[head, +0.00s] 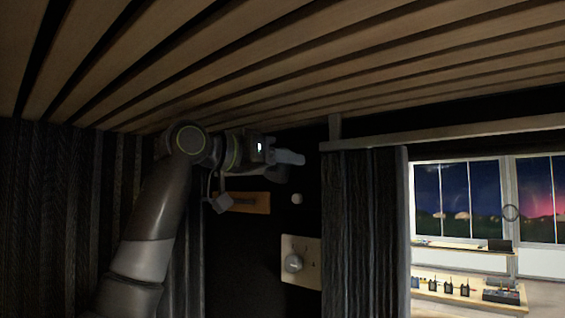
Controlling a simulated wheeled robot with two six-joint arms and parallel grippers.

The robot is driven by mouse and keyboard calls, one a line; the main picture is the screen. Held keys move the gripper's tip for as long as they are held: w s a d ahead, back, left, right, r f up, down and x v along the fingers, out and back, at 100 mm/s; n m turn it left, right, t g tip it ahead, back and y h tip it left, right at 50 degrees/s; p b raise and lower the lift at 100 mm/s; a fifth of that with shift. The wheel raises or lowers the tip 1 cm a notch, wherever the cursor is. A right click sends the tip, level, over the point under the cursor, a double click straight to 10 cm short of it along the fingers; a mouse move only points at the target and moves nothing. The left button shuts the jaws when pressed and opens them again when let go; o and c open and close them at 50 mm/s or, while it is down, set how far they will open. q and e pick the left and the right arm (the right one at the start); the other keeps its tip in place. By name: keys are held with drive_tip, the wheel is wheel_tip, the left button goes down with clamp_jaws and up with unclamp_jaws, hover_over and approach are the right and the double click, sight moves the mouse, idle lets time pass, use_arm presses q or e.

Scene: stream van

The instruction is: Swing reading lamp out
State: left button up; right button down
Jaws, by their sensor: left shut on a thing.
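My left gripper (284,158) is at the end of the left arm, in front of the dark wall just under the slatted ceiling. It points right and is shut on a small dark part, which I take to be the reading lamp. The grip is small and dim, and the lamp's arm and head cannot be told apart from the gripper and the dark wall. A small pale round knob (297,199) sits on the wall just below the gripper. My right gripper is not in view.
The slatted wood ceiling (300,55) runs close above my left arm. A wooden strip (248,202) and a beige panel with a round knob (301,272) are on the wall below. A dark curtain (364,225) hangs to the right, near a bright window (470,200) and shelves with small devices.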

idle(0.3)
use_arm(q)
drive_tip(key=o, duration=1)
drive_tip(key=shift+s+a+b, duration=0.35)
drive_tip(key=shift+a+b, duration=0.05)
drive_tip(key=shift+b, duration=0.1)
drive_tip(key=b+v, duration=0.2)
drive_tip(key=v, duration=0.3)
drive_tip(key=b+v, duration=0.3)
drive_tip(key=v, duration=0.3)
drive_tip(key=b+v, duration=0.2)
drive_tip(key=v, duration=0.3)
drive_tip(key=shift+s+a+r, duration=0.15)
drive_tip(key=shift+a+r, duration=0.05)
drive_tip(key=shift+r, duration=0.1)
